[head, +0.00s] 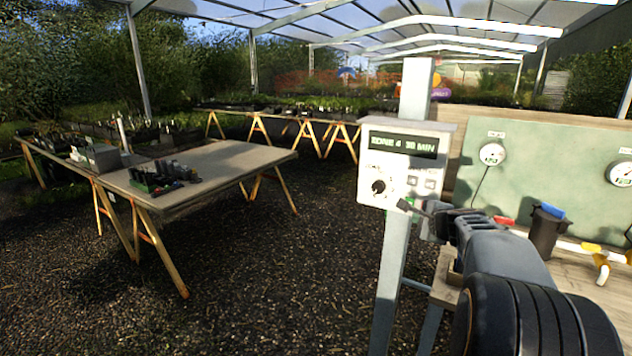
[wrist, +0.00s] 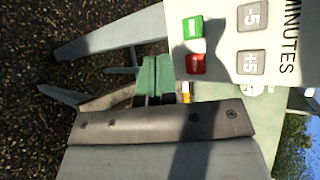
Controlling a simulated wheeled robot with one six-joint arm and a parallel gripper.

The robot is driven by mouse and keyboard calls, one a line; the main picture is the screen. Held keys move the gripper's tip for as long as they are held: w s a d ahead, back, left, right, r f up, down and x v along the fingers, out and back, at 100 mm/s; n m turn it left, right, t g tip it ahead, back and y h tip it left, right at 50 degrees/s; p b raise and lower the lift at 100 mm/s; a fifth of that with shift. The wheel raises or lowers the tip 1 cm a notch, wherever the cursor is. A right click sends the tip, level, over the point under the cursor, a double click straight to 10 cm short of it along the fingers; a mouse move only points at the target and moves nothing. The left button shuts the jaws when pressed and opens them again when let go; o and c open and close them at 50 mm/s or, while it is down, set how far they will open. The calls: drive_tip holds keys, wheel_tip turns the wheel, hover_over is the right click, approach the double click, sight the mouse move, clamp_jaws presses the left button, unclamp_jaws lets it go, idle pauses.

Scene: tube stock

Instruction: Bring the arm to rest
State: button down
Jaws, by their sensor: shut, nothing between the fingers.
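My arm reaches in from the lower right in the head view. My gripper (head: 408,206) is shut and empty in front of the lower right edge of a pale control box (head: 367,150) on a post. In the wrist view my gripper (wrist: 153,82) shows its fingers together, beside the box's button panel (wrist: 222,60). That panel has a green button (wrist: 192,27), a red button (wrist: 195,64) and grey buttons marked -5 (wrist: 252,16) and +5 (wrist: 251,63). I cannot tell whether the fingers touch the box. The box's display (head: 403,144) reads ZONE 4 30 MIN.
The post (head: 393,265) stands close to my gripper. A green board with gauges (head: 560,170) and a bench with a dark cup (head: 545,232) and yellow-handled valve (head: 602,262) are at the right. A trestle table (head: 235,160) stands left. Gravel between is clear.

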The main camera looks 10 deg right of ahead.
drive_tip(key=s+a+f+n+g+y+p, duration=0.1)
drive_tip(key=s+a+f+n+g+y, duration=0.2)
drive_tip(key=s+a+f+n+g, duration=0.55)
drive_tip(key=s+a+r+n+h+p, duration=0.1)
drive_tip(key=s+a+n+h+p, duration=0.1)
drive_tip(key=s+a+n, duration=1.2)
drive_tip(key=s+a+g+p, duration=0.1)
drive_tip(key=a, duration=0.2)
drive_tip(key=shift+p, duration=0.3)
drive_tip(key=shift+s+r, duration=0.1)
